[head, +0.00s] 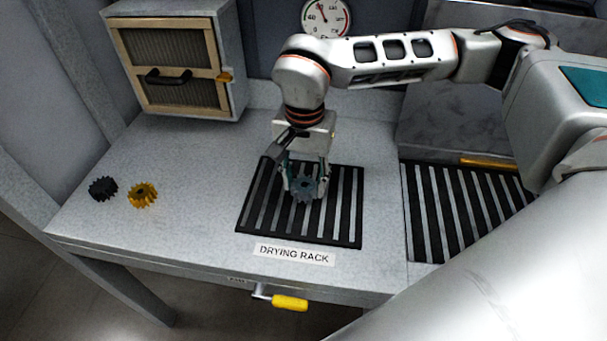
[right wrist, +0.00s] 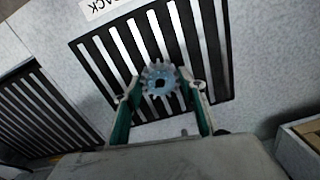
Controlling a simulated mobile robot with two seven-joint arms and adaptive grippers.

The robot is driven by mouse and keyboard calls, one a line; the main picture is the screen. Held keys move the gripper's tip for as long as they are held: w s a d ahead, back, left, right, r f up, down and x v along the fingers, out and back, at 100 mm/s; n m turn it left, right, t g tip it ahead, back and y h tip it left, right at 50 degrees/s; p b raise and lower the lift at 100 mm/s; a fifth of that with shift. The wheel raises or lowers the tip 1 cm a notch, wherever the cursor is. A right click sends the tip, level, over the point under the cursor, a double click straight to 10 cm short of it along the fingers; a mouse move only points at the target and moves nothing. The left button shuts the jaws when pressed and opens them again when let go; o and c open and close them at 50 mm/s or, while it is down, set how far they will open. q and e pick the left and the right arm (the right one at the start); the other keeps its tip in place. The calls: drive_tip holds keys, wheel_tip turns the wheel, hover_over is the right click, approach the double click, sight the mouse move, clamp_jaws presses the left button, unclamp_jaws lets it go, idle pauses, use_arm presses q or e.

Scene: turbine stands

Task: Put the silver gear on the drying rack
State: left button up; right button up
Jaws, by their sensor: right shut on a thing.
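The silver gear (head: 304,188) is between the fingers of my right gripper (head: 305,184), over the drying rack (head: 345,233), a black slatted mat with a "DRYING RACK" label in front of it. In the right wrist view the gear (right wrist: 160,79) sits at the tips of my right gripper (right wrist: 162,88), with a finger at each side, and the slats of the rack (right wrist: 217,62) show behind it. My right gripper is shut on the gear. I cannot tell whether the gear touches the slats. My left gripper is not in view.
A black gear (head: 102,188) and a yellow gear (head: 143,195) lie at the table's left. A cabinet (head: 176,65) stands at the back left. A second slatted rack (head: 447,215) lies to the right. A yellow-handled crank (head: 289,303) sticks out below the front edge.

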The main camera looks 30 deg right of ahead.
drive_tip(key=shift+f, duration=0.5)
drive_tip(key=shift+f+b, duration=0.3)
drive_tip(key=shift+f, duration=0.05)
drive_tip(key=o, duration=1.7)
drive_tip(key=shift+c, duration=0.2)
drive_tip(key=shift+o, duration=0.8)
